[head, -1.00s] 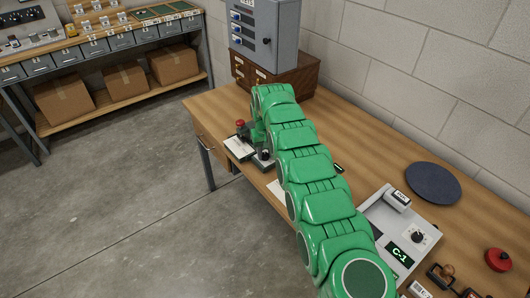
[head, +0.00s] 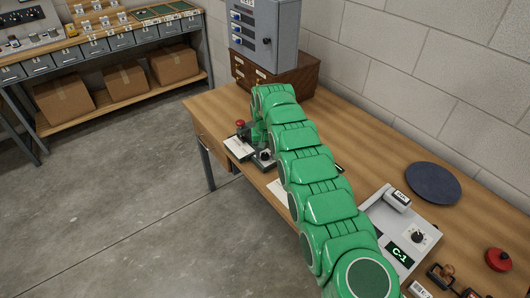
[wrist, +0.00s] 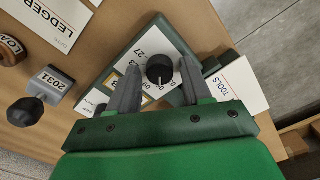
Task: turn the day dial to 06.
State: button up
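The day dial, a black round knob (wrist: 159,71), sits on a white plate with printed numbers on a dark green stamp device (wrist: 133,47). I can read 27 and 06 near it; other numbers are partly covered by my fingers. My gripper (wrist: 159,73) is open in the wrist view, one grey finger on each side of the knob, with a gap showing on both sides. In the head view the device's knob (head: 265,155) shows at the desk's front edge, beside my green arm, which hides most of the gripper.
A card marked TOOLS (wrist: 237,86) and a LEDGER card (wrist: 52,18) lie beside the device. A stamp marked 2031 (wrist: 50,82) stands to the left. In the head view, a grey console showing C-1 (head: 399,252) and a dark round mat (head: 433,183) are on the desk.

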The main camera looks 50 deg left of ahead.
aim_at(265, 154)
jog(key=shift+o, duration=0.4)
jog(key=shift+r, duration=0.15)
notch_tip(265, 154, up, 7)
jog(key=shift+f, duration=0.15)
jog(key=shift+r, duration=0.4)
dwell(0.5)
